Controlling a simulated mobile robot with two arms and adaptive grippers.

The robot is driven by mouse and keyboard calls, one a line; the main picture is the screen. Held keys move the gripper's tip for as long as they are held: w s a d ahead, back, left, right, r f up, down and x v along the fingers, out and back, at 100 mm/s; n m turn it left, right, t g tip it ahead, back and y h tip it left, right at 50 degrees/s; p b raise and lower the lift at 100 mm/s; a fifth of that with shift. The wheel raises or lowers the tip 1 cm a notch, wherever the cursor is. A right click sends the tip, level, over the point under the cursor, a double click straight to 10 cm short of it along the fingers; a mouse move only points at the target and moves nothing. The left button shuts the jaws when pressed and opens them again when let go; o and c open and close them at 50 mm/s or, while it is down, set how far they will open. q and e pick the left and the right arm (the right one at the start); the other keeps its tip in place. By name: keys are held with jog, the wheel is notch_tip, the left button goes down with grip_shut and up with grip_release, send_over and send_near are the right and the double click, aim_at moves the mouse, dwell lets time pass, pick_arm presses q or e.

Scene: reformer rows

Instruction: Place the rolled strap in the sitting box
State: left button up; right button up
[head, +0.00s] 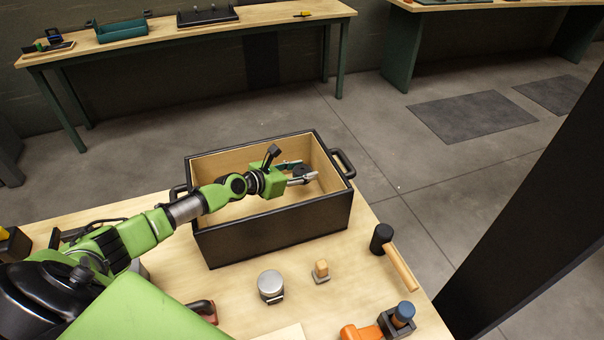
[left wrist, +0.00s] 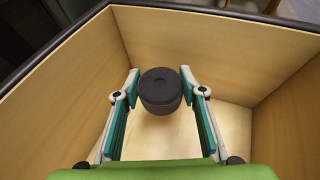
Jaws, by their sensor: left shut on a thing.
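The sitting box (head: 275,222) is a black open box with a light wood lining and side handles, on the wooden table. My left gripper (head: 302,173) reaches over its rim, inside the opening toward the right. It is shut on the rolled strap (left wrist: 160,90), a dark round roll. In the left wrist view the strap sits between the fingertips of my left gripper (left wrist: 160,92), with the box's wooden walls (left wrist: 72,80) around and its floor below. The gap between strap and floor is hard to judge. In the head view the fingers partly hide the strap. My right gripper is not in view.
On the table in front of the box are a round silver tin (head: 270,284), a small wooden block piece (head: 321,270), a black-headed mallet (head: 396,258) and an orange tool (head: 362,332). A dark post (head: 530,200) stands at right. Benches (head: 190,33) line the back.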

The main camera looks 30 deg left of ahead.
pick_arm(q)
jog(key=shift+f+b, duration=0.5)
jog(key=shift+f, duration=0.05)
jog(key=o, duration=1.1)
jog(key=shift+r+p, duration=0.45)
jog(key=shift+r, duration=0.15)
jog(key=shift+p+v, duration=0.75)
jog(key=shift+v, duration=5.3)
jog(key=shift+d, duration=0.1)
